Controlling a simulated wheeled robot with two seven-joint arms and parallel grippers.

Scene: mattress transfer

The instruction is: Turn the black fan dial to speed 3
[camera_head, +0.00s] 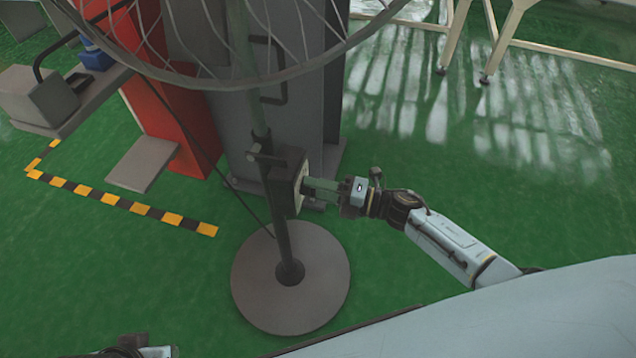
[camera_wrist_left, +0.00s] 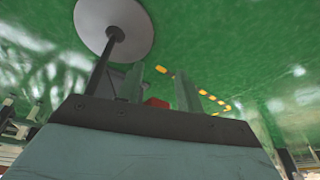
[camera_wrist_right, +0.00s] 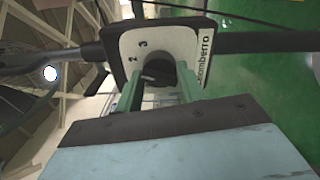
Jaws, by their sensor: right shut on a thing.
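The fan's control box (camera_head: 285,180) is mounted on its pole, with the panel facing right. In the right wrist view, the white panel (camera_wrist_right: 200,38) shows the numbers 2 and 3, and the black dial (camera_wrist_right: 157,70) sits between the fingers. My right gripper (camera_head: 308,187) reaches the panel from the right and is shut on the dial, which it hides in the head view. The dial's exact setting is hard to read. My left gripper (camera_wrist_left: 160,88) is open and empty, its fingers apart; only a bit of its arm shows at the head view's bottom left.
The fan's round base (camera_head: 320,290) stands on the green floor, with the wire guard (camera_head: 200,75) above. A grey column and a red machine (camera_head: 175,115) are close behind. A cable hangs left of the pole.

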